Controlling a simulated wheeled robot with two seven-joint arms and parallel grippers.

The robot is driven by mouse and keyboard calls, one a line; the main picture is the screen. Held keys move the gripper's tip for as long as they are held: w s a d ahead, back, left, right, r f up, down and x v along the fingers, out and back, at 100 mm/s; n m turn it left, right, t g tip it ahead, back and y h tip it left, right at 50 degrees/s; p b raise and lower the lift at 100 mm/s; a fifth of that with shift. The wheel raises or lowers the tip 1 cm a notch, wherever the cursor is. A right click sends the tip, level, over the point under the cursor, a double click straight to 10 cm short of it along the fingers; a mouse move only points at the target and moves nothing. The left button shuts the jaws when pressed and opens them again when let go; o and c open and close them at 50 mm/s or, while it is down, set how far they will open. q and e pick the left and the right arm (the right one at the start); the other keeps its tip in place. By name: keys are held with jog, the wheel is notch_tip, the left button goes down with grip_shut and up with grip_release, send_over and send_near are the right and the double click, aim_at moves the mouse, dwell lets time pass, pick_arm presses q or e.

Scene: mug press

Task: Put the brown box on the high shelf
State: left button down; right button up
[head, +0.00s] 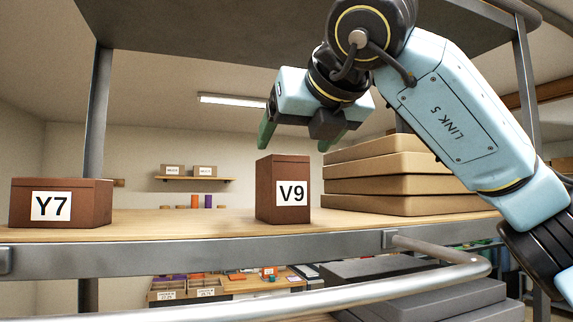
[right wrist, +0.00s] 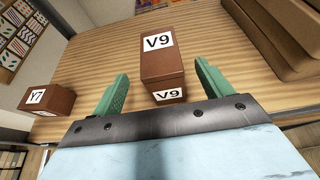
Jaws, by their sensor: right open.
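A brown box labelled V9 (head: 283,188) stands upright on a wooden shelf (head: 170,226) in the middle of the head view. A second, wider brown box labelled Y7 (head: 60,203) sits on the same shelf at the left. My right gripper (head: 295,143) is open and empty, just above the V9 box, with its green fingers apart. In the right wrist view the V9 box (right wrist: 163,62) lies ahead, between the lines of the two fingers, and the Y7 box (right wrist: 47,98) is off to the left. My left gripper is not in view.
Several stacked tan boxes (head: 395,170) stand right of the V9 box, close beside it. A dark panel (head: 230,22) hangs overhead. A metal rail (head: 330,292) runs along the front. The shelf between Y7 and V9 is clear.

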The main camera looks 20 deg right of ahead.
jog(key=v, duration=0.3)
jog(key=shift+s+r, duration=0.15)
jog(key=shift+s, duration=0.15)
jog(key=shift+c, duration=0.5)
dwell(0.6)
